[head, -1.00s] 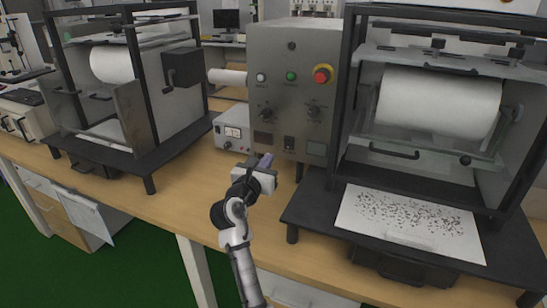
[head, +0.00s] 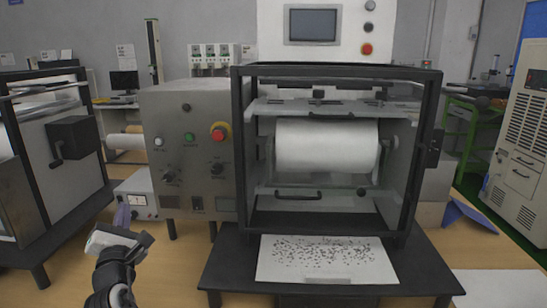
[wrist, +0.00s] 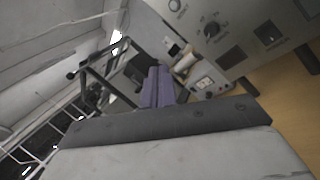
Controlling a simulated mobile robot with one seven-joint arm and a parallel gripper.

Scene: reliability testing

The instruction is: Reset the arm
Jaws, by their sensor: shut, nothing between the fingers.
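My gripper (head: 122,216) is at the lower left of the head view, above the wooden bench and in front of the small meter box. Its purple fingers are together with nothing between them. They also show in the wrist view (wrist: 157,88), pointing toward the machines at the back. The rest of my arm runs down out of the bottom of the head view.
A grey control box (head: 188,150) with a red button stands behind my gripper. A small meter box (head: 138,200) stands left of it. A black-framed roller machine (head: 333,205) is right, with a speckled sheet (head: 325,258) before it. Bare bench (head: 185,270) lies between.

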